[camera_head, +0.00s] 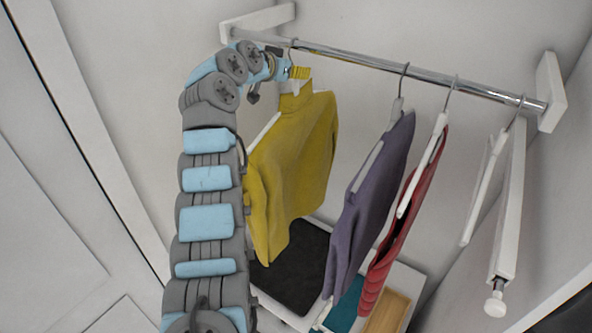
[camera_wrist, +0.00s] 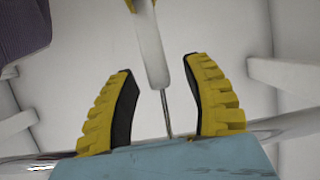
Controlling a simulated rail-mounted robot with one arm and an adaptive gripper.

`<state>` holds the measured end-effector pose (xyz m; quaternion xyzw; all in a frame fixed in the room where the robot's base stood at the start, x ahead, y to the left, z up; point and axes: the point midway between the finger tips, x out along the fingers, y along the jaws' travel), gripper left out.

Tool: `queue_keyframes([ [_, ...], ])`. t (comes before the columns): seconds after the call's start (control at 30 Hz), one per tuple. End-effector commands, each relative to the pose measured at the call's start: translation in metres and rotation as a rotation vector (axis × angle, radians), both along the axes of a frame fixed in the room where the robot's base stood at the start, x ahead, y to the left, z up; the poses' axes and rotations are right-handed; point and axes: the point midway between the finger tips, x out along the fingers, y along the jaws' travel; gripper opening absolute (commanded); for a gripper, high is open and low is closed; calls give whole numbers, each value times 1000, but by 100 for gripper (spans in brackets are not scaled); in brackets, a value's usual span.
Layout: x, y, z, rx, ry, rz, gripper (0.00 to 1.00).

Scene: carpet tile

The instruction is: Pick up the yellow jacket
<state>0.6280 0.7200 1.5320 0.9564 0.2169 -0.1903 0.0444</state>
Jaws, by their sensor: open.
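The yellow jacket (camera_head: 296,150) hangs on a white hanger from the metal rail, at the left end of the row in the head view. My gripper (camera_head: 298,72) is at the top of that hanger, just under the rail. In the wrist view my gripper (camera_wrist: 165,105) is open, with its two yellow, black-padded fingers on either side of the white hanger neck (camera_wrist: 149,45) and its thin metal hook (camera_wrist: 167,115). A gap shows between each finger and the hanger.
The rail (camera_head: 400,65) runs between two white wall brackets. A purple garment (camera_head: 370,200) and a red garment (camera_head: 405,220) hang to the right, then an empty white hanger (camera_head: 511,205). Below are a black mat (camera_head: 292,270) and a wooden box (camera_head: 388,312).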

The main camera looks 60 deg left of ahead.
Motion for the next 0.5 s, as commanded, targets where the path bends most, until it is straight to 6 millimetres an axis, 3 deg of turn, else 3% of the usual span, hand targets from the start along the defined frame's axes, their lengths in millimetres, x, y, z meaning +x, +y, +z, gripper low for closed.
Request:
queue_keyframes([
  [0.4,8,4,-4,4,-1,2,50],
  [0.43,8,5,-4,4,-1,2,45],
  [0.5,8,4,-4,4,-1,2,24],
])
